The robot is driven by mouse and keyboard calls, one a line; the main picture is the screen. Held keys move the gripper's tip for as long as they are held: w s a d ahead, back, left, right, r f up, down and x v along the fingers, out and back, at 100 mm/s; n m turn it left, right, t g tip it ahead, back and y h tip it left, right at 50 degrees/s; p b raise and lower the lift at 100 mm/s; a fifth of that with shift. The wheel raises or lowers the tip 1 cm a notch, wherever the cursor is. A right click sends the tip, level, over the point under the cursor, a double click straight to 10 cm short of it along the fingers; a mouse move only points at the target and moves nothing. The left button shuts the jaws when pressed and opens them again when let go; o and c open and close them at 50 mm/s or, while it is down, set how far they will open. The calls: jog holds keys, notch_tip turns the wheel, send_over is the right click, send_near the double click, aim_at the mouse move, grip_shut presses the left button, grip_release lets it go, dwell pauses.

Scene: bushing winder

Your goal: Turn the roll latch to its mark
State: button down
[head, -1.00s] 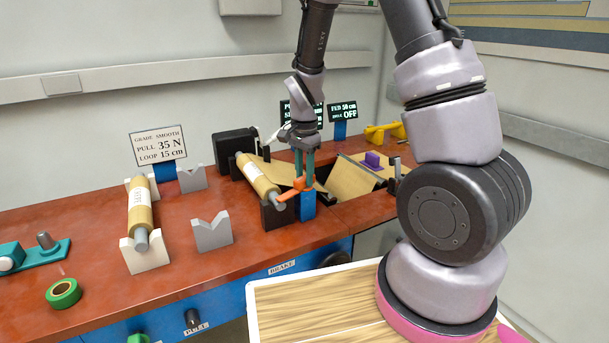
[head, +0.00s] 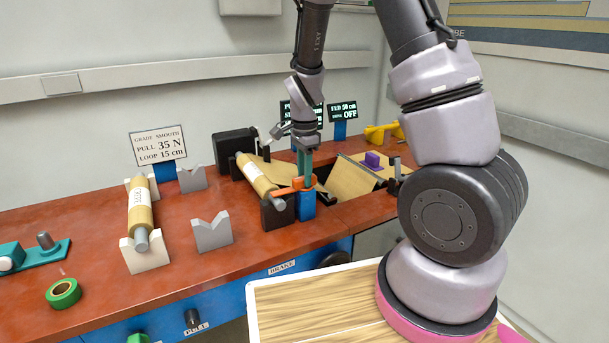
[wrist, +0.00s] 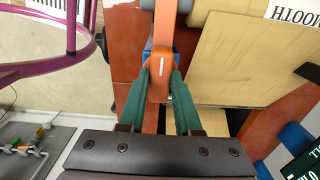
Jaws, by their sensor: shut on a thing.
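The orange roll latch (head: 295,187) sits on a blue post (head: 306,206) at the right end of the front black roll support. Its arm reaches left over the end of the mounted paper roll (head: 258,177). My gripper (head: 305,178) points down and is shut on the latch. In the wrist view the green fingers stand on both sides of the orange latch (wrist: 160,82), which has a white line on top. The latch's mark cannot be made out in either view.
A second roll (head: 140,211) rests on white V-blocks at left. A grey V-block (head: 212,232) stands between the rolls. A green tape roll (head: 63,293) lies near the front edge. Brown paper (head: 353,178) and a purple block (head: 373,159) are right of the gripper.

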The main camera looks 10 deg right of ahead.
jog(key=shift+w, duration=0.1)
jog(key=c, duration=0.6)
grip_release()
notch_tip(320, 180, up, 11)
